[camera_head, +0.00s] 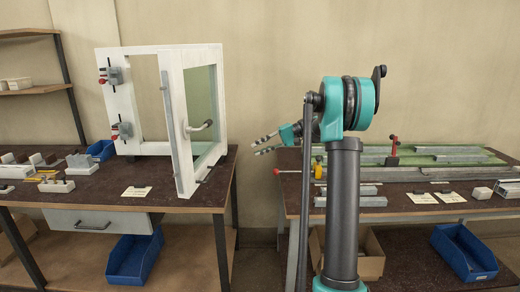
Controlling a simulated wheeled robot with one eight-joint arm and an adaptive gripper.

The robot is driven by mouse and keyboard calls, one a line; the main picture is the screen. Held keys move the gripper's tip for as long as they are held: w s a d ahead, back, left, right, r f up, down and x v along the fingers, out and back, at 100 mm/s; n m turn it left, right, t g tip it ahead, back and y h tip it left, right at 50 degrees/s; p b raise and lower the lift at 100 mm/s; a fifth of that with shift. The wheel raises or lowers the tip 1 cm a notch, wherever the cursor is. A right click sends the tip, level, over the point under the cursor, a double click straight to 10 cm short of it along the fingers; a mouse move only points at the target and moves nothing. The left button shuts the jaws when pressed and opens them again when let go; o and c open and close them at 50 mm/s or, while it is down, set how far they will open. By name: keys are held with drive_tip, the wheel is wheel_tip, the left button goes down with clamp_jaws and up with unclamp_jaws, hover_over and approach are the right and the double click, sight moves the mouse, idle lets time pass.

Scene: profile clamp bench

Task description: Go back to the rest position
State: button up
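My gripper (262,145) shows near the middle of the head view. Its two fingers point left and are spread apart with nothing between them. It is held in the air in front of the wall, in the gap between the two benches. My teal and grey arm rises to the right of it and hides part of the right bench. The gripper appears clear of the objects around it.
The left bench (205,192) carries a white frame (150,105) with an open sash and handle (199,127). The right bench (405,205) holds metal profiles (425,175) and a red-handled clamp (393,150). Blue bins (135,262) and a cardboard box (368,265) stand below.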

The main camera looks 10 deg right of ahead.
drive_tip(key=s+a+f+m+t+h, duration=0.1)
drive_tip(key=s+f+h, duration=0.2)
drive_tip(key=s+f, duration=0.3)
drive_tip(key=s+a+f+t+h, duration=0.1)
drive_tip(key=s+f+h, duration=0.25)
drive_tip(key=s, duration=0.55)
drive_tip(key=s+d+f+t+h, duration=0.1)
drive_tip(key=s+d+f+h, duration=0.2)
drive_tip(key=s+f, duration=0.4)
drive_tip(key=s+d+f+n+t+h, duration=0.1)
drive_tip(key=s+d+f+h, duration=0.3)
drive_tip(key=s, duration=0.9)
wheel_tip(320, 180, down, 3)
drive_tip(key=shift+d+n+t, duration=0.3)
drive_tip(key=shift+d+t, duration=0.5)
drive_tip(key=shift+d, duration=0.25)
drive_tip(key=shift+h, duration=0.25)
